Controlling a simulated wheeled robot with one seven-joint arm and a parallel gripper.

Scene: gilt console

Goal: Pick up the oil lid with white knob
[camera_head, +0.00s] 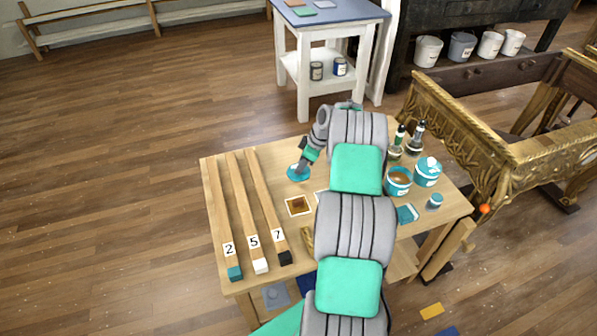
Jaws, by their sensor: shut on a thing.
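My gripper (303,167) reaches down over the left-centre of the wooden table. It is shut on a flat round teal lid (297,174), which hangs below the fingers. The fingers hide the lid's knob. I cannot tell how far the lid is above the tabletop. An open teal pot (398,184) with brown contents stands to the right of my arm. Beside it stands another teal pot (428,176) with its lid on and a white knob on top.
The table (220,168) holds several numbered sticks (242,205) at left, a framed brown sample (298,206), small bottles (396,148), a small teal jar (435,201) and a teal block (407,214). A gilt console (480,135) stands right. A white side table (304,75) stands behind.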

